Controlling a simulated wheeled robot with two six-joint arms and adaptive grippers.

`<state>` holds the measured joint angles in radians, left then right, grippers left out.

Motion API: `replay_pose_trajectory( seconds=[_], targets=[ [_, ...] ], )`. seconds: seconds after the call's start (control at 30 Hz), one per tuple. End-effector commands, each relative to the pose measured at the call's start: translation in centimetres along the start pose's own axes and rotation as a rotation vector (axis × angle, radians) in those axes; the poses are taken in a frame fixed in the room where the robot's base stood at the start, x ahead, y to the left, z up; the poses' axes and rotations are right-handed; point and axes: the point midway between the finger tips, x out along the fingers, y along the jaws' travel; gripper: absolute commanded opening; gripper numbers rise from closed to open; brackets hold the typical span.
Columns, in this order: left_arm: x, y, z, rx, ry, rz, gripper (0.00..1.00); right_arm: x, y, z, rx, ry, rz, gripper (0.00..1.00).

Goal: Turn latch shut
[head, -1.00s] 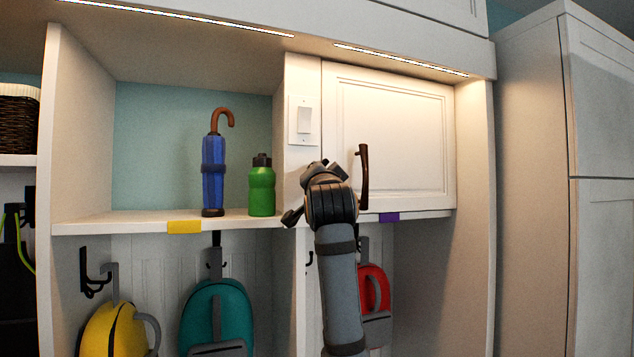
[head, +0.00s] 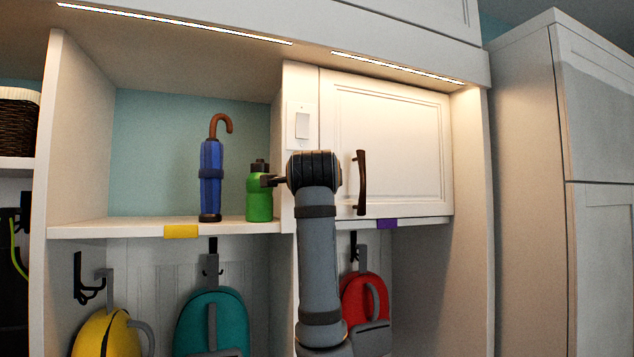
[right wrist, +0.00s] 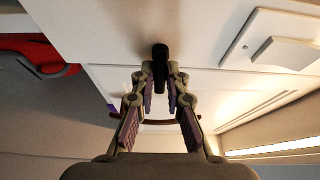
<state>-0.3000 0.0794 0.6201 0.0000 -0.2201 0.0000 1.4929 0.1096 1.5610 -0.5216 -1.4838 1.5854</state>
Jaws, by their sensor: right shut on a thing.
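The dark latch (right wrist: 160,58) shows in the right wrist view, at the seam between the white post and the cabinet door (head: 400,145). It appears to lie across that seam, lengthwise between post and door. My right gripper (right wrist: 160,78) is shut on the latch, with a finger on either side of it. In the head view, my right wrist hides the latch and the fingertips. The door is closed, and its brown handle (head: 361,183) stands just right of my wrist. My left gripper is not in view.
A light switch (head: 302,124) is on the post above my wrist. A green bottle (head: 259,200) stands close to the left of it, beside a blue umbrella (head: 210,180) on the shelf. A red backpack (head: 362,295) hangs below.

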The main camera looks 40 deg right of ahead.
Motion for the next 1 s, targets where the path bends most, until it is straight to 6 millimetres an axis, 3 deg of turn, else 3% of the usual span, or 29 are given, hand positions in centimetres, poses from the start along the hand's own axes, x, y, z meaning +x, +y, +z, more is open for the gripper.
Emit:
replay_pose_trajectory(
  seconds=[0.67,0.7,0.83,1.0],
  targets=[
    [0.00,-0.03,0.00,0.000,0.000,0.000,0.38,0.03,0.13,0.04,0.051,-0.001,0.023,0.00],
    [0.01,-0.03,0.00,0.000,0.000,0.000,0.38,0.03,0.13,0.05,0.051,-0.001,0.023,0.17],
    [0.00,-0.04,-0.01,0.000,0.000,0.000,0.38,0.03,0.12,0.04,0.051,-0.001,0.023,0.35],
    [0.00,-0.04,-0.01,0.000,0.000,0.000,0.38,0.03,0.10,0.03,0.050,-0.001,0.022,0.36]
  ],
)
